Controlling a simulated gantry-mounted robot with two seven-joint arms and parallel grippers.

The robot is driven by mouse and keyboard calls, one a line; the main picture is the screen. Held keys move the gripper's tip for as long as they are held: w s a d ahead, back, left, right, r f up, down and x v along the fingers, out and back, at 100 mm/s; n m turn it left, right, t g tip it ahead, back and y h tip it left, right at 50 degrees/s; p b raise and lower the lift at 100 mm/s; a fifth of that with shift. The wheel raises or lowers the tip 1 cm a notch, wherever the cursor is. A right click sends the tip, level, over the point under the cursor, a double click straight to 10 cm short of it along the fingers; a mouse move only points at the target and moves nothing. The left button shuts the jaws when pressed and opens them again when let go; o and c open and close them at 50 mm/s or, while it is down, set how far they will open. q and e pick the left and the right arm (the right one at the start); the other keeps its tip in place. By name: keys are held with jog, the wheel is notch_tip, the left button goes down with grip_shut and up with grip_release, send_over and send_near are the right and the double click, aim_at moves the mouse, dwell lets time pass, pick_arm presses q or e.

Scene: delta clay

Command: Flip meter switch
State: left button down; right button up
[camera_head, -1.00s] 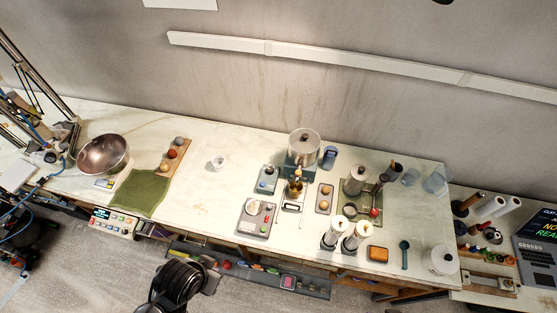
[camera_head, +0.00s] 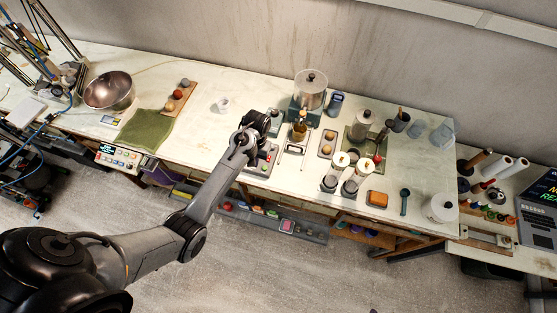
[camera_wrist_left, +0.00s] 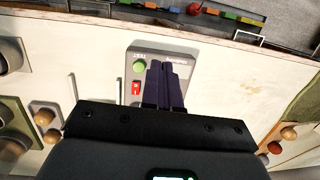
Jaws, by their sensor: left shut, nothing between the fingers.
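The meter, a grey box (camera_head: 258,169) on the bench, is partly covered by my left arm in the head view. In the left wrist view the meter (camera_wrist_left: 129,76) shows a green round button and a red rocker switch (camera_wrist_left: 136,88) with a white mark. My left gripper (camera_wrist_left: 168,64) is shut and empty, its dark fingers over the meter to the right of the switch. They hide part of the meter's face. I cannot tell whether the fingertips touch it. In the head view the left gripper (camera_head: 258,122) is above the meter, its fingertips hidden. My right gripper is not in view.
A small grey-green device (camera_head: 275,116) and a burner stand (camera_head: 298,132) stand close by the meter. A wooden block (camera_head: 327,144) with two balls lies to the right. A green cloth (camera_head: 146,130) and metal bowl (camera_head: 109,91) are left. Bench around the white cup (camera_head: 222,103) is mostly clear.

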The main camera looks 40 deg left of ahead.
pick_arm(q)
notch_tip(320, 180, up, 6)
jog(key=t, duration=0.2)
send_over(270, 157)
jog(key=shift+r+b, duration=0.45)
jog(key=shift+r, duration=0.1)
notch_tip(270, 157, down, 13)
jog(key=shift+r+p, duration=0.1)
jog(key=shift+p, duration=0.4)
jog(key=shift+f, duration=0.65)
